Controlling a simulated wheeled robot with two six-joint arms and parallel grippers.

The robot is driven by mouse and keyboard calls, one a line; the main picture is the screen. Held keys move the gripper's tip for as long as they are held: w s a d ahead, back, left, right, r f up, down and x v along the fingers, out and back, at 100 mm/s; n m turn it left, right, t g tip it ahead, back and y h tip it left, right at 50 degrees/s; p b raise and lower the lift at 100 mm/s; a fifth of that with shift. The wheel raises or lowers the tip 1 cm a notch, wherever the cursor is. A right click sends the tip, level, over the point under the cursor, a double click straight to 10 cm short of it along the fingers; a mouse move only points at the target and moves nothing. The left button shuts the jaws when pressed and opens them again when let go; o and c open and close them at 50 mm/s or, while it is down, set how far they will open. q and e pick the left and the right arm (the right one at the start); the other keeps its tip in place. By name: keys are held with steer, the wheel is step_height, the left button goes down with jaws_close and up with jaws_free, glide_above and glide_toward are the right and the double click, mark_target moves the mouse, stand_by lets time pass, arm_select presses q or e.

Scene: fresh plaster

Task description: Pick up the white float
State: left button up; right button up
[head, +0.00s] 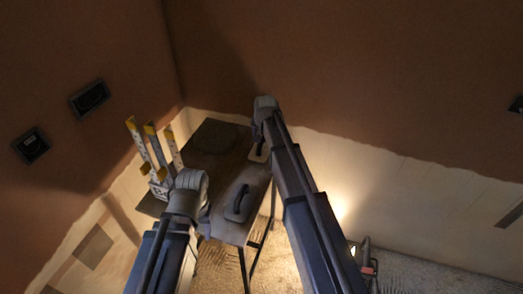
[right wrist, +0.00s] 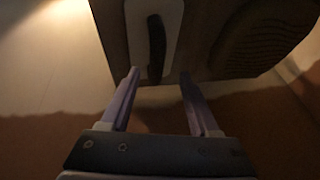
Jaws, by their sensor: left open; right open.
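The white float (right wrist: 173,28), a pale flat plate with a dark handle, lies on the dark table (right wrist: 110,22) in the right wrist view. In the head view the float (head: 252,155) is mostly hidden behind my right arm. My right gripper (right wrist: 159,73) is open and empty; its fingertips are at the float's near edge, one on each side of the handle's line. I cannot tell whether they touch it.
A grey float with a dark handle (head: 238,205) lies at the table's front. A dark ridged piece (head: 214,138) lies at the back left. A rack (head: 158,188) with yellow-tipped strips stands at the left. A lamp (head: 365,255) stands on the floor at right. Plastered walls enclose the corner.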

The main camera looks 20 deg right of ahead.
mark_target(262, 140)
steer(key=shift+s+b+x, duration=0.2)
steer(key=shift+b+x, duration=1.05)
steer(key=shift+x, duration=0.05)
steer(key=shift+s+b+x, duration=0.2)
steer(key=shift+b+x, duration=1.05)
steer(key=shift+x, duration=0.05)
steer(key=shift+f, duration=0.1)
jaws_close()
